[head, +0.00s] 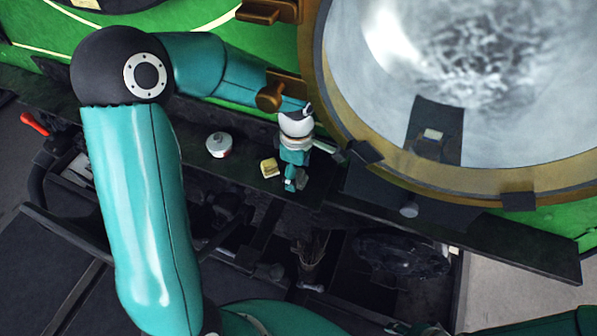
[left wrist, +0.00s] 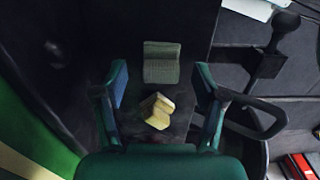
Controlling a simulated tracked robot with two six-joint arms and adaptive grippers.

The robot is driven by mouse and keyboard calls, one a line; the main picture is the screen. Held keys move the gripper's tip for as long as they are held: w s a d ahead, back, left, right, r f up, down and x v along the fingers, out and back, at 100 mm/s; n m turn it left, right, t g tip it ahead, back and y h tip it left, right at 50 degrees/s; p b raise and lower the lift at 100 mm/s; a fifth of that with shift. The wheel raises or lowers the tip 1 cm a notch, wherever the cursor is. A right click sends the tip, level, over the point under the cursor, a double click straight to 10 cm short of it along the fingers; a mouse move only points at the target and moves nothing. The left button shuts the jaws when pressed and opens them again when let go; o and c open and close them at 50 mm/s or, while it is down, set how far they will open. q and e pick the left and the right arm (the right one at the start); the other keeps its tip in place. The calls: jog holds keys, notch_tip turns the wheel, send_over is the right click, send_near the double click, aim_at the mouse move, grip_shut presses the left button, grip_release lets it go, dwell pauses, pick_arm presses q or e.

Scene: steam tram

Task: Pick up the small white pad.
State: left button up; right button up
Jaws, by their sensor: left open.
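A small cream-white pad with a yellowish side (head: 269,167) lies on the narrow dark ledge (head: 370,192), beside my left gripper. In the left wrist view the pad (left wrist: 157,110) lies tilted between the two fingers, with dark space on both sides. My left gripper (head: 303,168) is open and points down at the ledge; it also shows in the left wrist view (left wrist: 162,84). A grey-green block (left wrist: 161,62) lies just beyond the pad. I cannot tell how high the fingertips are above the ledge. My right gripper does not show.
A white round thing with some red (head: 219,145) stands left of the pad. A large round window with a brass rim (head: 450,178) rises to the right. A brass knob (head: 270,97) juts out near my left wrist. A red handle (head: 34,123) is at far left.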

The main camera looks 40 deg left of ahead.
pick_arm(q)
jog(key=shift+f, duration=0.6)
jog(key=c, duration=1)
jog(key=shift+c, duration=0.2)
jog(key=shift+r, duration=0.1)
jog(key=shift+s+r+b, duration=0.15)
jog(key=shift+b, duration=0.2)
notch_tip(320, 180, up, 7)
jog(key=shift+f+b, duration=0.15)
jog(key=shift+b, duration=0.45)
jog(key=s+d+b, duration=0.2)
jog(key=s, duration=0.7)
jog(key=s+d+b, duration=0.2)
jog(key=s, duration=0.8)
jog(key=shift+d, duration=0.35)
jog(key=shift+s, duration=0.1)
